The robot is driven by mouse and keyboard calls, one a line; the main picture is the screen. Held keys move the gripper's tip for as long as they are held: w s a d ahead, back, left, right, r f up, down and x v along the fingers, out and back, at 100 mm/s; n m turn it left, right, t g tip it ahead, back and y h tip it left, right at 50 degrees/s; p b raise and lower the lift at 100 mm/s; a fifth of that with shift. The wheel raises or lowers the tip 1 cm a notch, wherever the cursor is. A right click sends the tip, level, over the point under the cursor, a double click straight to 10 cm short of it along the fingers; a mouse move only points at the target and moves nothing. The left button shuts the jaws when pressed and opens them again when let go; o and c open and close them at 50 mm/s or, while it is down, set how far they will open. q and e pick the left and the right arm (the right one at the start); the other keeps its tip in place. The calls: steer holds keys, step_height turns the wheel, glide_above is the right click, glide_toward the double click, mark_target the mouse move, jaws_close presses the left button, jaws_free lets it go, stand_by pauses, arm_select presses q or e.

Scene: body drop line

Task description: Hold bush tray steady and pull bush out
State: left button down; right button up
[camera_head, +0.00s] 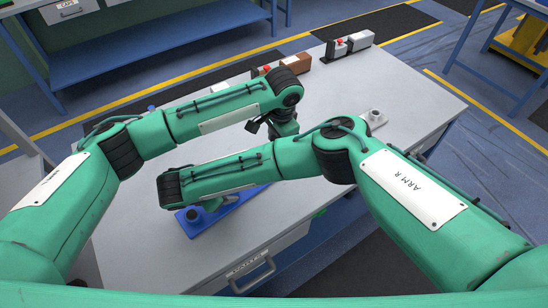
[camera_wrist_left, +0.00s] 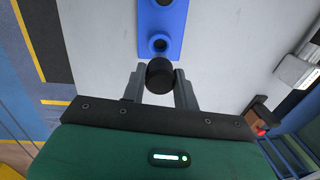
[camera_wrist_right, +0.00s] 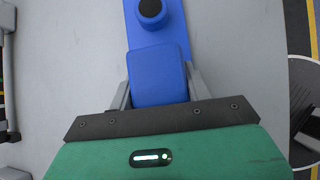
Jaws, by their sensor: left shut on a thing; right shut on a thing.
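The blue bush tray (camera_head: 218,222) lies on the grey table, partly hidden under my right arm in the head view. My right gripper (camera_wrist_right: 158,76) is shut on the tray's raised blue end block (camera_wrist_right: 158,84). A round black piece (camera_wrist_right: 150,8) sits in a blue ring farther along the tray. My left gripper (camera_wrist_left: 160,70) is shut on a black cylindrical bush (camera_wrist_left: 159,77). In the left wrist view the bush shows just off the tray's end (camera_wrist_left: 172,26), beside a blue ring socket (camera_wrist_left: 159,44). Its height above the tray is unclear. Both gripper tips are hidden in the head view.
A pale fixture with a knob (camera_head: 375,119) stands on the table to the right. A drawer handle (camera_head: 252,276) projects at the front. The far right tabletop is clear.

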arm_select(q)
steer(key=shift+s+d+r, duration=0.15)
steer(key=shift+r, duration=1.45)
arm_select(e)
steer(key=shift+f, duration=0.2)
arm_select(q)
steer(key=c, duration=1.8)
jaws_free()
steer(key=shift+c, duration=0.2)
jaws_close()
steer(key=shift+f, duration=0.1)
arm_select(e)
steer(key=o, duration=1.4)
steer(key=shift+w, duration=0.1)
steer(key=shift+r, duration=0.1)
